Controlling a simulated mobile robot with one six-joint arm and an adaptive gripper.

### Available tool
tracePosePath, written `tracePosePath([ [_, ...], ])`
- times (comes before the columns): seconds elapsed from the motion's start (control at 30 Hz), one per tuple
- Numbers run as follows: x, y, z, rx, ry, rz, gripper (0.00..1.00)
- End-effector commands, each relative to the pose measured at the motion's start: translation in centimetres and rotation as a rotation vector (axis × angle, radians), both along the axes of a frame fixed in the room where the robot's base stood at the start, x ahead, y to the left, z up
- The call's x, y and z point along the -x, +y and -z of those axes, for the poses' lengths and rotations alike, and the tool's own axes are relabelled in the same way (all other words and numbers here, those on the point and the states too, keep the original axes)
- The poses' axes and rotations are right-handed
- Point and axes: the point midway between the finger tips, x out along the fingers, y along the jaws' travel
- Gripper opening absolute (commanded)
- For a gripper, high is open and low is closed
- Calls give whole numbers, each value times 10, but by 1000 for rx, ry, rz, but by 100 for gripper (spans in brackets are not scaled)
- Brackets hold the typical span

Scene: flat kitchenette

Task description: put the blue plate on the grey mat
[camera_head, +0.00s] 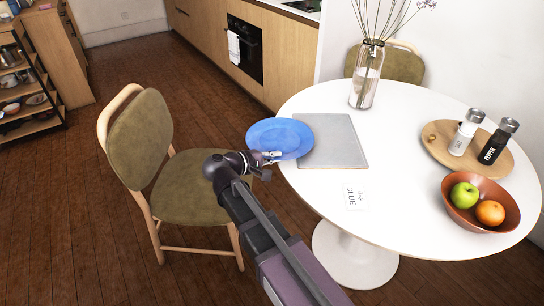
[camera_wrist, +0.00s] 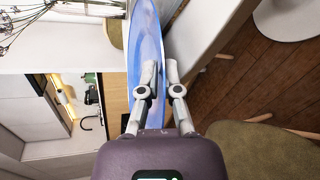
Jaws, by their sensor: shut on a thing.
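The blue plate (camera_head: 277,138) is round and is held at the left edge of the white table, overlapping the left side of the grey mat in the head view. My gripper (camera_head: 270,157) is shut on the plate's near rim. In the wrist view the plate (camera_wrist: 150,45) shows edge-on, with my gripper's fingers (camera_wrist: 160,78) on either side of its rim. The grey mat (camera_head: 335,142) is a flat rectangle on the table. The plate hides part of its left edge. I cannot tell the exact height of the plate above the table.
A white card reading BLUE (camera_head: 356,198) lies in front of the mat. A glass vase (camera_head: 367,75) stands behind it. A copper bowl of fruit (camera_head: 462,212) and a wooden tray (camera_head: 497,160) with shakers are at the right. A chair (camera_head: 190,190) stands left of the white table (camera_head: 410,120).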

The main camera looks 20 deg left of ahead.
Motion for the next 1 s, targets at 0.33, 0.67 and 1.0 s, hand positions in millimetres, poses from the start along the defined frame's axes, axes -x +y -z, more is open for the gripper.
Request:
tracePosePath([
  [0.33,0,0,5,0,0,0,23],
  [0.67,0,0,4,-1,1,0,23],
  [1.0,7,6,-4,0,0,0,23],
])
